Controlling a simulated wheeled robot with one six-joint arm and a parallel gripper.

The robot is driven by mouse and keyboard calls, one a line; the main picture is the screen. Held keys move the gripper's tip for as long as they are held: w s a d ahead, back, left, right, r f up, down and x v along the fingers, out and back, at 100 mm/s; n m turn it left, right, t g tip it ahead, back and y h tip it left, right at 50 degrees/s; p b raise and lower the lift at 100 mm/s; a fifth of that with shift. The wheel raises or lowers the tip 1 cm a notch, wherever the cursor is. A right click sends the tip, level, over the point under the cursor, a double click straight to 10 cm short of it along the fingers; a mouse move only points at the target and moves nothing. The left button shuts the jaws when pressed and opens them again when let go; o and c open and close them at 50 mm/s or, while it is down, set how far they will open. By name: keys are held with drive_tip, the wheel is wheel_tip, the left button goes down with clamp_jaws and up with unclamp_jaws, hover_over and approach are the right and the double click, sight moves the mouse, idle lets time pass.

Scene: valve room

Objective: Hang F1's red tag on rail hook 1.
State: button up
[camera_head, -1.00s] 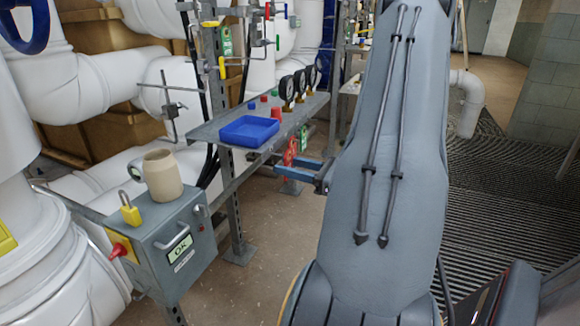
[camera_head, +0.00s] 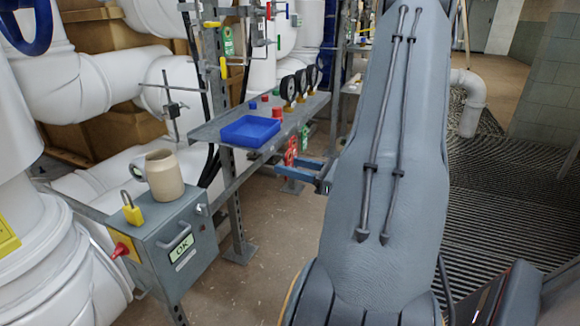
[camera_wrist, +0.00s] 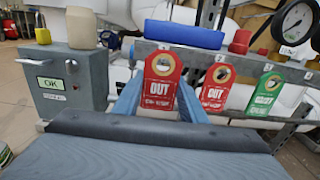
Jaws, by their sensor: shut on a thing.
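My gripper (camera_wrist: 157,101) has blue fingers on either side of a red OUT tag (camera_wrist: 162,68) and is shut on it. This tag is upright against the rail (camera_wrist: 236,58), below the mark 1. Whether its hole is around hook 1 cannot be told. A second red OUT tag (camera_wrist: 217,84) hangs to its right at mark 2, and a green tag (camera_wrist: 268,90) hangs further right at mark 3. In the head view my gripper (camera_head: 300,164) is at the shelf's front edge, beside red (camera_head: 291,150) and green (camera_head: 304,137) tags, partly hidden by my arm.
A blue tray (camera_head: 249,131) and several gauges (camera_head: 288,88) stand on the shelf (camera_head: 208,132) above the rail. A grey box (camera_head: 172,240) with a mug (camera_head: 164,175) and a yellow padlock (camera_head: 132,213) stands at left. Open floor (camera_head: 275,240) lies below the shelf.

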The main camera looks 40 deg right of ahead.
drive_tip(key=shift+w, duration=0.15)
drive_tip(key=shift+w+a, duration=0.2)
drive_tip(key=shift+w, duration=0.15)
drive_tip(key=shift+x, duration=0.9)
idle(0.4)
drive_tip(key=shift+f, duration=0.4)
idle(0.5)
drive_tip(key=o, duration=0.9)
